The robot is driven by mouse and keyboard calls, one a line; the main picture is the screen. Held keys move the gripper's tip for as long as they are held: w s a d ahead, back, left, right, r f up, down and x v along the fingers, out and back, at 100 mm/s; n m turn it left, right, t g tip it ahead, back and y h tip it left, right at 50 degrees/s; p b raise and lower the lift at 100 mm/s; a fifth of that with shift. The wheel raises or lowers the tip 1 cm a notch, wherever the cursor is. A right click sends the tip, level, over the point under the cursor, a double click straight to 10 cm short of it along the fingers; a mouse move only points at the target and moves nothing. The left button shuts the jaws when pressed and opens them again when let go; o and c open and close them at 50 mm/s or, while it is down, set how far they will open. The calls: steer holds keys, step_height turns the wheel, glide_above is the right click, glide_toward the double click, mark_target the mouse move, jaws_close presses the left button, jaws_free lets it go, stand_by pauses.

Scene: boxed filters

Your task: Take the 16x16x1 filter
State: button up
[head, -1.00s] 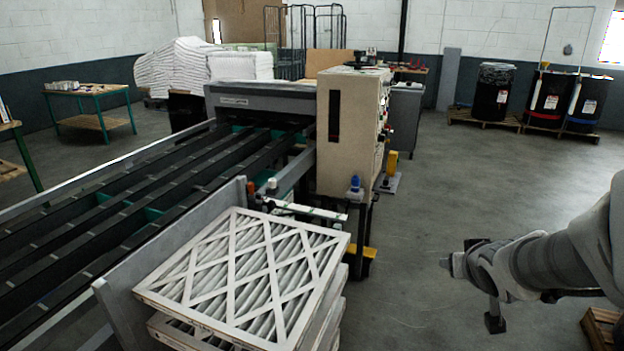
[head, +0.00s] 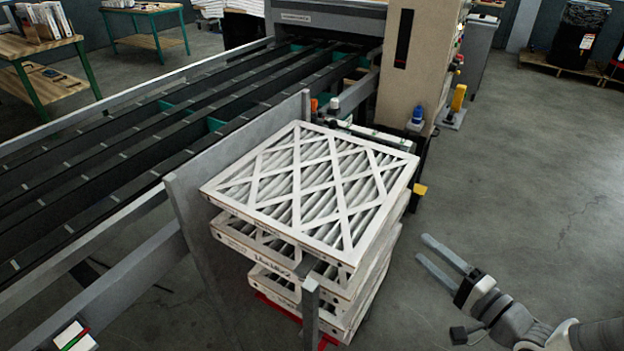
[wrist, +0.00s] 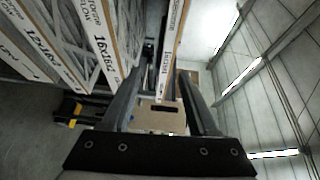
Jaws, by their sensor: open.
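A stack of white-framed pleated filters stands beside the conveyor in the head view. The top filter (head: 310,190) lies flat with its lattice face up. A second filter (head: 240,238) is under it, and a lower filter (head: 272,283) is below that. In the wrist view, a filter edge (wrist: 172,45) shows between the finger lines, its label too small to read. The filter edge (wrist: 103,45) left of it seems marked 16x16, its last digit unclear. Another edge (wrist: 45,50) seems to read 12x16x1. My gripper (head: 423,248) is open and empty, right of the stack, fingers pointing towards it.
A grey upright panel (head: 195,215) and a thin post (head: 310,310) border the stack. The conveyor (head: 120,170) runs behind it on the left. A beige machine cabinet (head: 405,65) stands behind. Bare floor (head: 530,200) lies to the right.

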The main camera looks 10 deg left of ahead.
mark_target(388, 216)
steer(key=x, duration=0.7)
steer(key=r+b+x, duration=0.1)
steer(key=x, duration=0.3)
steer(key=shift+w+a, duration=0.2)
steer(key=shift+a, duration=0.1)
steer(key=shift+r+x, duration=0.15)
steer(key=shift+x, duration=1.25)
steer(key=shift+r+x, duration=0.15)
steer(key=shift+x, duration=1.3)
steer(key=shift+w+d, duration=0.15)
steer(key=shift+d, duration=0.05)
jaws_close()
